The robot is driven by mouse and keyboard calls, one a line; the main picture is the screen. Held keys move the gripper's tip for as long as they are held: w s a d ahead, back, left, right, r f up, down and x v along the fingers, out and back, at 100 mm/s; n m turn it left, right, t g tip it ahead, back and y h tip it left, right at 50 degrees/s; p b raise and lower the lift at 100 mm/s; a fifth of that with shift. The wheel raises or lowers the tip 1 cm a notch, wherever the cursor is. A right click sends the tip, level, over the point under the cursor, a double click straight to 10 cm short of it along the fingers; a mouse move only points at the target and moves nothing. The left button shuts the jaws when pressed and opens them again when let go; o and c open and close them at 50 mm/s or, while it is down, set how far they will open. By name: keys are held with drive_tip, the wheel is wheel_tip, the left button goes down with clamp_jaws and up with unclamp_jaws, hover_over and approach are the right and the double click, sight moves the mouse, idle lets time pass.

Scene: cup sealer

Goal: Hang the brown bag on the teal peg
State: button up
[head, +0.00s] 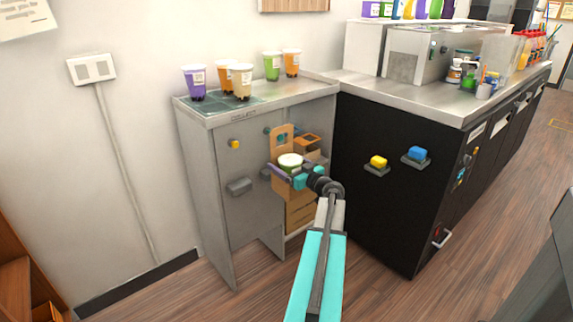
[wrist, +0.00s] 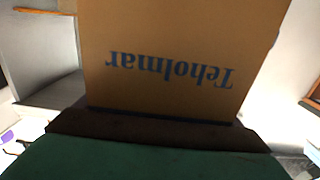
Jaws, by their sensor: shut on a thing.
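The brown bag (head: 280,183) is held up in front of the grey cabinet's side, with its tall handle panel (head: 282,131) upright. In the wrist view a brown panel with upside-down lettering (wrist: 170,70) fills the middle.
A yellow peg (head: 234,143) and a grey block (head: 239,186) stick out from the cabinet side. Brown boxes (head: 300,212) stand below. Several cups stand on the cabinet top (head: 290,92).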

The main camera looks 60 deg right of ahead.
drive_tip(key=shift+p+x, duration=0.85)
drive_tip(key=shift+x, duration=0.15)
drive_tip(key=shift+w+d+f+b, duration=0.15)
drive_tip(key=shift+f+b, duration=0.2)
drive_tip(key=shift+b, duration=0.3)
drive_tip(key=shift+w+d+f+b, duration=0.1)
drive_tip(key=shift+w+f+b, duration=0.45)
drive_tip(key=shift+b, duration=1.3)
drive_tip(key=shift+s+f, duration=0.1)
drive_tip(key=shift+s, duration=0.05)
drive_tip(key=o, duration=0.9)
drive_tip(key=shift+s, duration=0.1)
